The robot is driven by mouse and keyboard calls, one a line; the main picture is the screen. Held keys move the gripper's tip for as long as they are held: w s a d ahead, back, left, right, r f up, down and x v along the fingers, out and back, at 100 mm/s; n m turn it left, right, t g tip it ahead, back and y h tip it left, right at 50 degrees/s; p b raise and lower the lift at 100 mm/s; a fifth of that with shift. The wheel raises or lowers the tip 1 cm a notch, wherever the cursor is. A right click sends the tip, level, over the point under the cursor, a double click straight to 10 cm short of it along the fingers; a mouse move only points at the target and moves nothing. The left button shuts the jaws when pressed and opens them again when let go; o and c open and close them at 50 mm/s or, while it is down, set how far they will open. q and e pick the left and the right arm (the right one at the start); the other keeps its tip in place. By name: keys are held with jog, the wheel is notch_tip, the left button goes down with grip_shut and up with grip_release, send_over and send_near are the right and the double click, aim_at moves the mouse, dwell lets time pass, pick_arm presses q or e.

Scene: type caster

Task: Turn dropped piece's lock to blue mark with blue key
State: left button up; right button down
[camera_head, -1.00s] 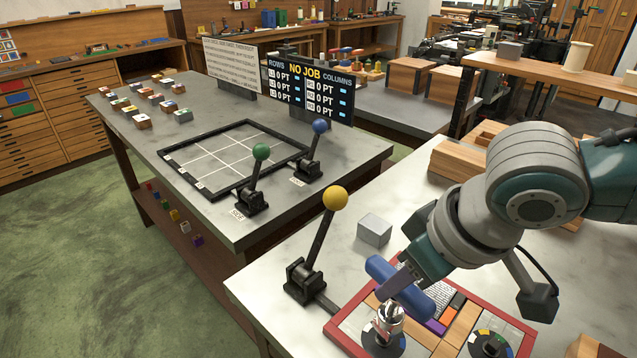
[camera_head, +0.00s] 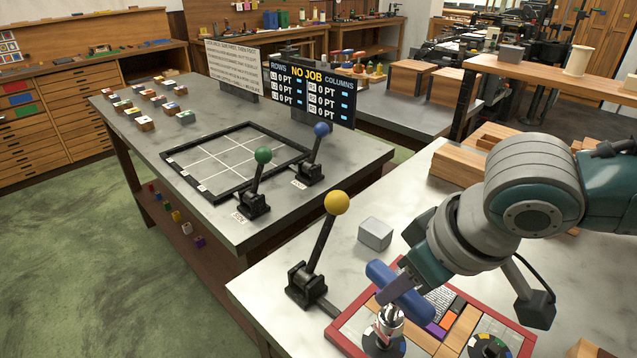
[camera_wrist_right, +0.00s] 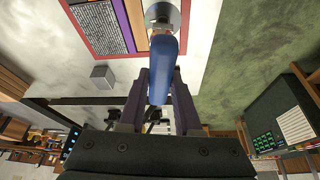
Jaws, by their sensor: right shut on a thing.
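The blue key (camera_head: 379,272) has a thick blue bar handle and a silver shaft; it also shows in the right wrist view (camera_wrist_right: 161,75). Its shaft stands on a round grey lock disc (camera_head: 372,347) in a red-rimmed board (camera_head: 345,341). The disc also shows in the right wrist view (camera_wrist_right: 172,14). I cannot tell how deep the shaft sits. My right gripper (camera_head: 402,289) is shut on the handle, one finger on each side. A blue mark on this lock cannot be made out. My left gripper is out of view.
A second dark dial (camera_head: 488,347) with coloured marks sits on the board's right. A yellow-knobbed lever (camera_head: 323,245) stands left of the board, and a grey block (camera_head: 375,234) lies behind it. Another table (camera_head: 215,215) carries a gridded frame, two levers and small blocks.

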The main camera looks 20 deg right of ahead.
jog(key=shift+f+b, duration=0.4)
jog(key=shift+f, duration=0.2)
jog(key=shift+f+b, duration=0.55)
jog(key=shift+f, duration=0.25)
